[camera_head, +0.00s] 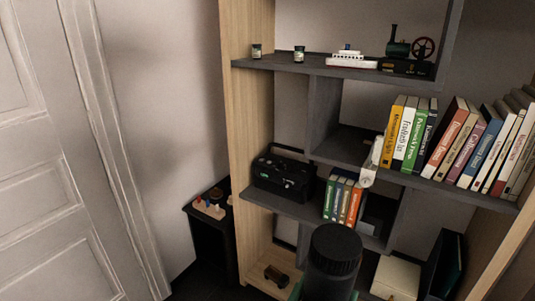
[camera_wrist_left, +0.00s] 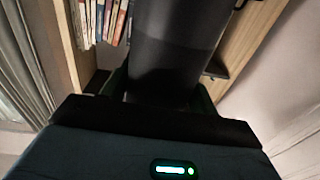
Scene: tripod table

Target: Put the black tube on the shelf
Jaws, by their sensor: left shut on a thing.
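The black tube (camera_head: 334,268) stands out at the bottom centre of the head view, roughly upright with its ribbed cap on top, in front of the shelf (camera_head: 250,130). In the left wrist view the tube (camera_wrist_left: 170,50) rises between the fingers of my left gripper (camera_wrist_left: 160,88), which is shut on it. Only a small green edge of this gripper shows beside the tube in the head view; the tube's lower part is hidden. The shelf has a pale wood side and dark grey boards. My right gripper is in neither view.
Several books (camera_head: 455,140) fill the right middle board. A black radio (camera_head: 284,177) and small books (camera_head: 342,200) stand on the board below. Small jars, a white toy ship (camera_head: 350,59) and a steam engine (camera_head: 408,50) are on top. A white door (camera_head: 60,150) is at left.

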